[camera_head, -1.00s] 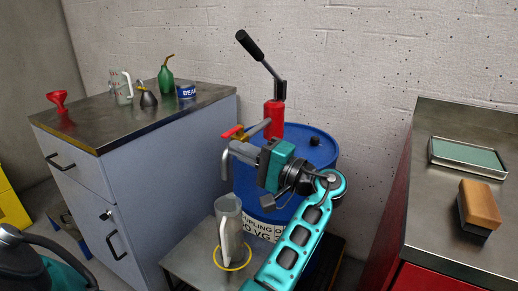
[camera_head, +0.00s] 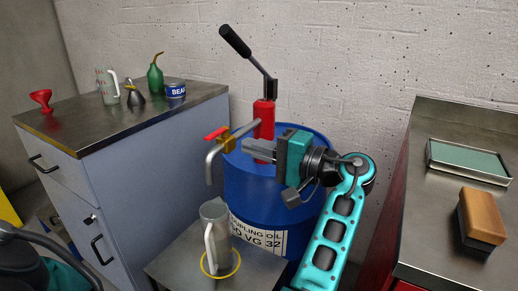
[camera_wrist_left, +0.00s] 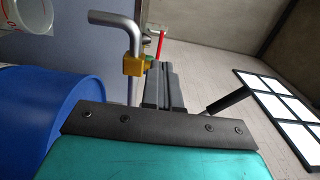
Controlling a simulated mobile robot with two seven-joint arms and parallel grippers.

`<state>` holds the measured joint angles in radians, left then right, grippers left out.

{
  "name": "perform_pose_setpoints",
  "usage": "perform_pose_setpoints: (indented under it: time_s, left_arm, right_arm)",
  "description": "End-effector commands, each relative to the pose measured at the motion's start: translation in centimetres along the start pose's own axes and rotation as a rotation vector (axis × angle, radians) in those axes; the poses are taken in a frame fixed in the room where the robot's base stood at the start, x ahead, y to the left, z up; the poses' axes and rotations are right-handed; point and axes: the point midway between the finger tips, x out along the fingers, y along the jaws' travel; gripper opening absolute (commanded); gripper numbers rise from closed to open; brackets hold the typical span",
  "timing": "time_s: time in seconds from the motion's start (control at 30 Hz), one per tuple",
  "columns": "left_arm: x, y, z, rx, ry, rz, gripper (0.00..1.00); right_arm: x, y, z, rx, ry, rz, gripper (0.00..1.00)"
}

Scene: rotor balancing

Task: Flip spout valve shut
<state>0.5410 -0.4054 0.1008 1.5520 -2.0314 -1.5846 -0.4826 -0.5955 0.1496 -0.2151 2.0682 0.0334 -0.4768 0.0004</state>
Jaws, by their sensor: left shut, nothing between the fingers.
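The spout (camera_head: 212,165) is a grey bent pipe from the red pump (camera_head: 264,118) on the blue drum (camera_head: 262,190). Its brass valve (camera_head: 229,144) carries a red lever (camera_head: 216,133), which looks roughly in line with the pipe. My left gripper (camera_head: 246,146) is shut and empty, its fingertips just right of the valve. In the left wrist view, the shut fingers (camera_wrist_left: 159,82) lie close to the brass valve (camera_wrist_left: 136,65), with the red lever (camera_wrist_left: 160,43) beyond; contact cannot be told. A grey jug (camera_head: 213,235) stands below the spout. My right gripper is not in view.
The jug stands at a yellow ring (camera_head: 236,266) on a low metal stand (camera_head: 180,262). A cabinet (camera_head: 140,160) holding cans and a red funnel (camera_head: 41,99) is at left. A right bench (camera_head: 430,245) holds a tray and brush-like block.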

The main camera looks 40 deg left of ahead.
Motion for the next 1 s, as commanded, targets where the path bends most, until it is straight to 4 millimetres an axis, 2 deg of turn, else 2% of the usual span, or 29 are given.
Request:
perform_pose_setpoints:
  time_s: [0.03,0.2,0.4,1.0]
  left_arm:
    - [1.1,0.1,0.1,-0.002,-0.003,0.001,0.00]
    - [4.1,0.0,0.1,-0.001,-0.002,-0.002,0.00]
    - [6.2,0.0,0.0,-0.001,-0.001,-0.001,0.00]
    - [7.1,-0.1,0.1,-0.001,0.005,0.000,0.00]
  right_arm:
    - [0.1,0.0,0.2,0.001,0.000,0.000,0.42]
    - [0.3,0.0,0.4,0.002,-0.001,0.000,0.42]
    - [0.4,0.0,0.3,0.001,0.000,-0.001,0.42]
    - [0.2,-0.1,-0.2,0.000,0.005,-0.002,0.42]
